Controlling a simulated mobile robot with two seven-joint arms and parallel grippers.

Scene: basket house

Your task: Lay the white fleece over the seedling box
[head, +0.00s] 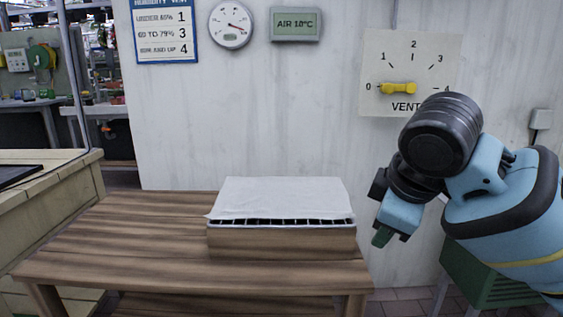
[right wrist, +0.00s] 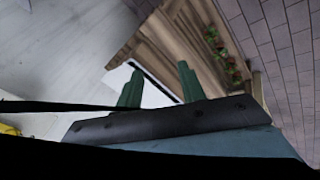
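The white fleece (head: 280,197) lies over the top of the wooden seedling box (head: 282,242) on the table. It covers most of the top, and a narrow dark slotted strip shows along the box's near edge. The seedlings inside are hidden. My right gripper (head: 381,238) is to the right of the box, apart from it, with its green fingers pointing down. In the right wrist view, its two fingers (right wrist: 157,82) stand apart with nothing held between them; part of the white fleece (right wrist: 117,76) shows beyond them. My left gripper is not in view.
The slatted wooden table (head: 120,240) is clear left of the box. The wall behind carries a vent dial (head: 410,70) with its yellow knob (head: 398,88) towards 0, a round gauge (head: 230,24), an AIR 10°C display (head: 295,24) and a humidity sign (head: 165,30).

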